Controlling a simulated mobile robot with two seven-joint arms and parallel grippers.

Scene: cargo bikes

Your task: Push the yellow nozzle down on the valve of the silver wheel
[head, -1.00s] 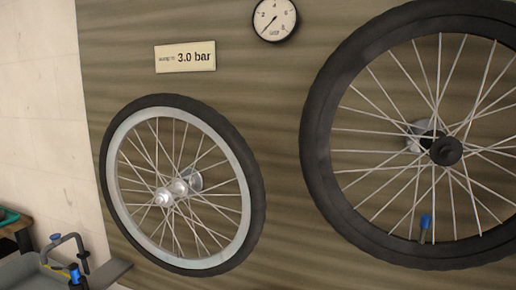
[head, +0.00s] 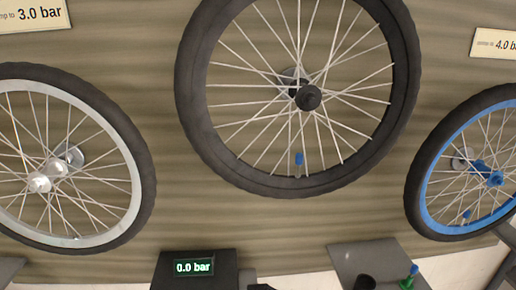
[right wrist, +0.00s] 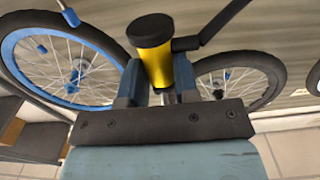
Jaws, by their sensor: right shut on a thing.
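The silver wheel (head: 125,193) hangs on the wall at the left of the head view, its left side cut off by the frame. A tiny mark at the bottom of its rim may be its valve, but it is too small to tell. In the right wrist view, my right gripper (right wrist: 159,82) is shut on the yellow nozzle (right wrist: 157,68), which has a black round top and a black hose or arm at its side. The nozzle is apart from any wheel. My left gripper is not in view.
A black-rimmed wheel (head: 192,110) with a blue-capped valve (head: 299,158) hangs in the middle, a blue wheel (head: 428,205) at the right. Below stand a pump display reading 0.0 bar (head: 194,267) and a grey surface (head: 350,262). Signs read 3.0 bar (head: 38,14) and 4.0 bar (head: 497,45).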

